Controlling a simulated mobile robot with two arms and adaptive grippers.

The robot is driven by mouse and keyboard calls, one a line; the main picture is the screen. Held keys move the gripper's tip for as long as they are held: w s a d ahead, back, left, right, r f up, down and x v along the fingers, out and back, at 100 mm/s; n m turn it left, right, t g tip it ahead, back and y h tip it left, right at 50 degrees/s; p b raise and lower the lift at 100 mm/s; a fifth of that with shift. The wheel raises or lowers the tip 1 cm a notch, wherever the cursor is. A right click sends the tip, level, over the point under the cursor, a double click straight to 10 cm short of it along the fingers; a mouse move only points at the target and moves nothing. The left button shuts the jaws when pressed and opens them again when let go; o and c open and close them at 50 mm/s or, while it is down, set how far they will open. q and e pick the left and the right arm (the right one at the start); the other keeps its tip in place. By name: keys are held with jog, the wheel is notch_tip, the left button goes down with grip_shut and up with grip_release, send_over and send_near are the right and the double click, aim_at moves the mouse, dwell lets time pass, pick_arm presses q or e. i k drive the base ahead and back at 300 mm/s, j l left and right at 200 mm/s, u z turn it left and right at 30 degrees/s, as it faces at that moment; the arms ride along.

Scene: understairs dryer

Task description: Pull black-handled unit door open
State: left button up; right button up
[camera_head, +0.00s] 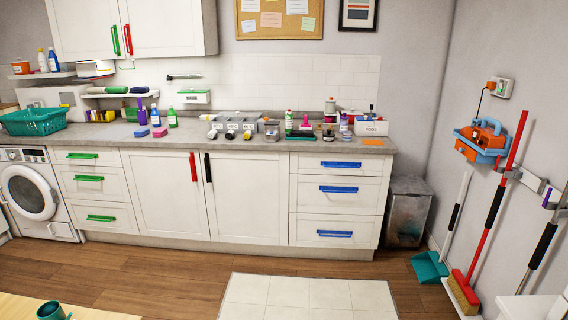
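The black-handled unit door (247,199) is a white panel in the base cabinets under the counter, and it looks closed. Its black handle (208,168) is a short vertical bar near the door's upper left edge. Just left of it is another white door (162,195) with a red vertical handle (193,167). Neither of my grippers shows in the head view.
Blue-handled drawers (338,189) stand right of the door, green-handled drawers (90,178) and a washing machine (32,194) to the left. A pale tiled mat (308,296) lies on the open wooden floor. A grey bin (406,212) stands at right; a table edge (90,308) shows lower left.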

aim_at(246, 191)
jog(key=i, duration=0.95)
jog(key=i+l+u, duration=0.15)
jog(key=i, duration=0.85)
